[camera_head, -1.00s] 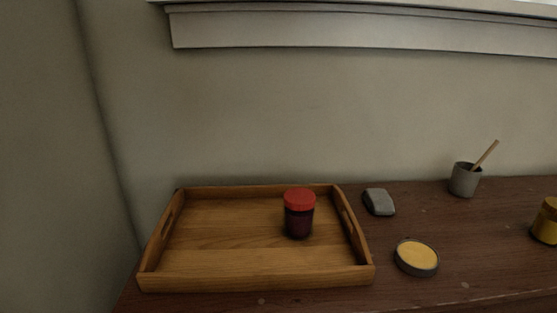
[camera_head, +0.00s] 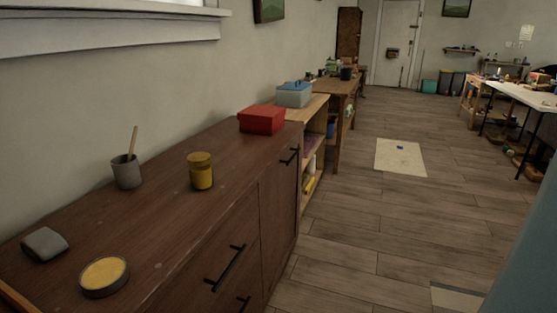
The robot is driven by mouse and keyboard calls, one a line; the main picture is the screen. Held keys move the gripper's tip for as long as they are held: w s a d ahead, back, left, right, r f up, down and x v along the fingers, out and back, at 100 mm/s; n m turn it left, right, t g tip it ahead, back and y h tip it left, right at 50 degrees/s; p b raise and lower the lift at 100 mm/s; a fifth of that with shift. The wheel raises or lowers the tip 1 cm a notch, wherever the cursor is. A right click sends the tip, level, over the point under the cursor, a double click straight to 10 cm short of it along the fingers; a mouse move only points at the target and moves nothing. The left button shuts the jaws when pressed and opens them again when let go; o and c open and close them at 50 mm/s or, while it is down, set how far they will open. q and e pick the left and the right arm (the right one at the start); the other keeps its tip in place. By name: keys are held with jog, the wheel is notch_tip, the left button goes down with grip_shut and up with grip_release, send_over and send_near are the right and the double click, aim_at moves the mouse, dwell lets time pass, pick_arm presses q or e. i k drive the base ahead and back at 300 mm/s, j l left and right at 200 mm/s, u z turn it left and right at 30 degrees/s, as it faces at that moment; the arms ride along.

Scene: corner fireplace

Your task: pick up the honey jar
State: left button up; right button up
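A small jar with a yellow lid and yellow-amber contents (camera_head: 201,172), which looks like the honey jar, stands upright on the dark wooden cabinet top (camera_head: 150,225). It is right of a grey cup and clear of other things. Neither of my grippers is in view, so I cannot see whether they are open or shut.
The grey cup (camera_head: 127,173) holds a wooden stick. A round tin with yellow contents (camera_head: 104,275) and a grey block (camera_head: 45,244) lie nearer. A red box (camera_head: 262,119) stands at the cabinet's far end. The floor (camera_head: 370,235) right of the cabinet is largely clear.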

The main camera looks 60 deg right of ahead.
aim_at(201, 179)
jog(key=z, duration=1.2)
jog(key=i+l+u, duration=0.15)
jog(key=l+u, duration=0.3)
jog(key=j, duration=0.1)
